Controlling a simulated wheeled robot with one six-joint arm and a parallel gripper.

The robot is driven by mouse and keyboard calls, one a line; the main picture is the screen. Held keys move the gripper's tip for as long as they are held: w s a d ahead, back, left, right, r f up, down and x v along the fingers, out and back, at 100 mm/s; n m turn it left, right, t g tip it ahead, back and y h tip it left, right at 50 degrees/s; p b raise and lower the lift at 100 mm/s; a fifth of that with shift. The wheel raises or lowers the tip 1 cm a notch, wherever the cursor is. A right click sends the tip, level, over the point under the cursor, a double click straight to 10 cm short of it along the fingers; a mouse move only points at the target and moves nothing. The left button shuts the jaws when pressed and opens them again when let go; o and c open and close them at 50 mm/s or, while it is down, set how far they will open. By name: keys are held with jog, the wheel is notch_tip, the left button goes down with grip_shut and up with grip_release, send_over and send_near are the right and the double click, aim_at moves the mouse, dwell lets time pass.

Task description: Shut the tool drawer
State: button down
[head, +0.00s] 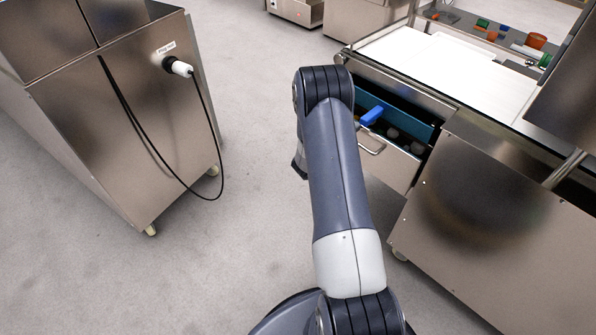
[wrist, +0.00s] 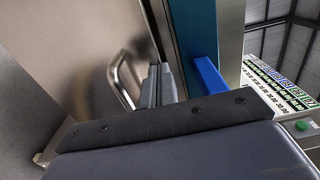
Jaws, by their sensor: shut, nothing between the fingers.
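The tool drawer (head: 392,165) stands open under the worktop in the head view. It has a steel front with a bar handle (head: 372,141) and a teal-blue inside. A blue-handled tool (head: 372,115) sticks up from it, and darker items lie behind. In the wrist view the drawer front (wrist: 85,60), its handle (wrist: 122,82) and the blue tool (wrist: 209,78) show at a tilt. My gripper (wrist: 158,72) is shut and empty, close to the handle and the drawer's top edge in that picture; I cannot tell whether it touches.
A steel machine (head: 480,215) stands at right. A steel cabinet (head: 120,110) with a hanging black cable (head: 208,115) stands at left. The floor between is clear.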

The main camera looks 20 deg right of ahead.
jog(key=shift+w+d, duration=0.2)
jog(key=shift+d, duration=0.3)
